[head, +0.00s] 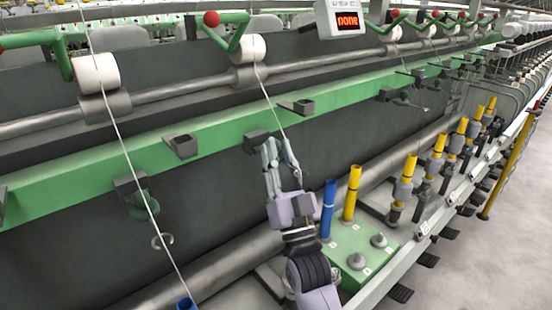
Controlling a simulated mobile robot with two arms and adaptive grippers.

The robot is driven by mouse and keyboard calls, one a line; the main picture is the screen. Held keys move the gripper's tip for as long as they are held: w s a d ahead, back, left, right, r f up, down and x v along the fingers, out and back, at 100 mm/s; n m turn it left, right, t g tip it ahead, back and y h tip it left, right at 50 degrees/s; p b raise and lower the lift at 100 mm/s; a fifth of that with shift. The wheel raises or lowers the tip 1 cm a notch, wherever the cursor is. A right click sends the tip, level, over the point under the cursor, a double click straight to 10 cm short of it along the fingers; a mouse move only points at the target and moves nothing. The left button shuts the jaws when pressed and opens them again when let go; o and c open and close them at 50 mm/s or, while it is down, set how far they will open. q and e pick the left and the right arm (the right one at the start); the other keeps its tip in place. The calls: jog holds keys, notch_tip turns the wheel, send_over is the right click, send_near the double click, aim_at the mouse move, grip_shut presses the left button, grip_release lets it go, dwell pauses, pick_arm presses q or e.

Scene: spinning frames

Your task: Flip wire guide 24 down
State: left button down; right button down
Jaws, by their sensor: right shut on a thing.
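My right gripper (276,150) reaches up to the green rail (225,128) near the middle of the head view. It is shut on a wire guide, whose dark mounting block (256,141) shows at the left of the fingertips. The fingers hide most of this guide, so its tilt cannot be told. No number on it can be read. A white thread (268,92) runs down from a roller (252,47) to the fingers. My left gripper is not in view.
Other guides sit along the rail, one at left (183,146) and one at right (297,107). A blue bobbin (328,208) and a yellow bobbin (352,192) stand on a green block beside my right wrist. Several yellow bobbins line the right. Another thread (128,160) crosses the left.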

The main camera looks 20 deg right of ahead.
jog(key=shift+w+f, duration=0.2)
jog(key=shift+f, duration=0.4)
jog(key=c, duration=1.5)
grip_release()
jog(key=shift+s, duration=0.1)
jog(key=shift+o, duration=0.4)
jog(key=shift+w+r, duration=0.1)
jog(key=shift+w, duration=0.1)
jog(key=shift+s, duration=0.2)
jog(key=v, duration=1.1)
jog(key=shift+s+f, duration=0.25)
jog(key=shift+a, duration=0.1)
